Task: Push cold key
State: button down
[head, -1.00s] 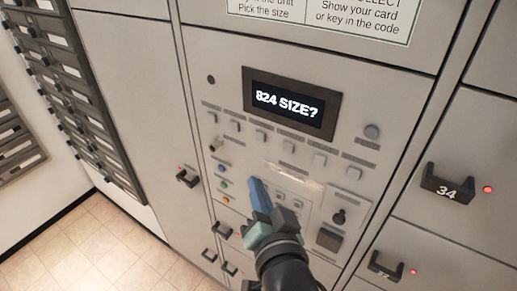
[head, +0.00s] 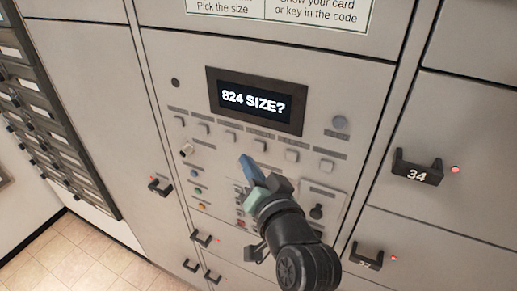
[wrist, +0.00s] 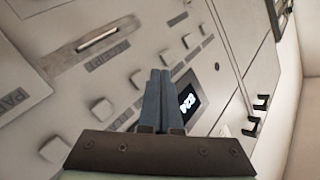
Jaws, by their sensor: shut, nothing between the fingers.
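The control panel has a row of square grey keys (head: 231,138) under the display; their labels are too small to read in the head view, so I cannot tell which is the cold key. My gripper (head: 246,163) is shut and empty, its blue fingers just below the middle of that row. Whether they touch the panel I cannot tell. In the wrist view my gripper (wrist: 160,75) points among several square keys (wrist: 103,107), whose labels are also not clearly readable. The display (head: 254,101) reads "824 SIZE?".
Small coloured buttons (head: 199,190) are at the panel's lower left, partly near my arm. A round knob (head: 340,122) is right of the display. Handles stick out around the panel, among them locker handle 34 (head: 416,174). An instruction sign (head: 285,9) is above.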

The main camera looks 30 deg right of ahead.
aim_at(250, 142)
jog(key=shift+w+d, duration=0.65)
jog(key=shift+d, duration=0.2)
jog(key=shift+d, duration=0.1)
dwell(1.5)
jog(key=shift+w+d, duration=0.2)
jog(key=shift+w, duration=0.05)
jog(key=shift+w+d+b, duration=0.2)
jog(key=shift+d+b, duration=0.1)
dwell(0.7)
jog(key=shift+a, duration=0.1)
jog(key=shift+s+a, duration=0.5)
jog(key=shift+a, duration=0.05)
jog(key=shift+s+a+p, duration=0.45)
jog(key=shift+s+a, duration=0.35)
jog(key=shift+a, duration=0.2)
jog(key=shift+s+a+p, duration=0.45)
jog(key=shift+s+a, duration=0.3)
jog(key=shift+a, duration=0.25)
